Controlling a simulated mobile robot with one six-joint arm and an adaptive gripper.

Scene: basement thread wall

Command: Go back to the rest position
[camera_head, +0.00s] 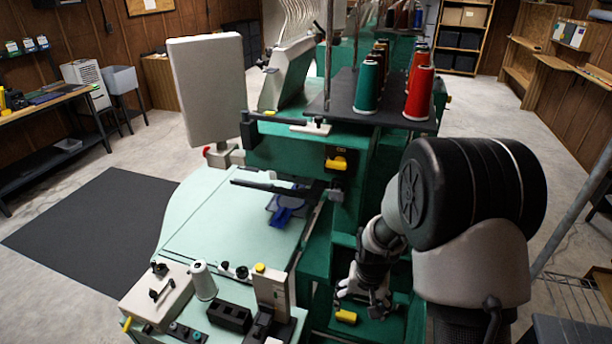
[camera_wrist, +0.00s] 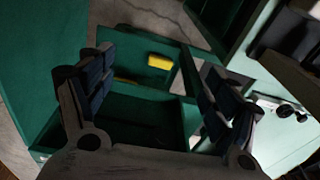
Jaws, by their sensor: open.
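My gripper (camera_head: 362,306) is low beside the green machine frame, just above a small yellow piece (camera_head: 346,316) on a green ledge. In the wrist view my gripper (camera_wrist: 155,100) is open, its two dark padded fingers wide apart with nothing between them. The yellow piece (camera_wrist: 159,62) shows beyond the fingertips, apart from them. Part of the green ledge is hidden behind my arm in the head view.
The pale green machine table (camera_head: 225,225) lies left of my gripper, with a white control box (camera_head: 160,292) and a white thread cone (camera_head: 203,281). Red and green thread cones stand on a dark shelf (camera_head: 340,105) above. A metal post (camera_head: 575,205) stands at right.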

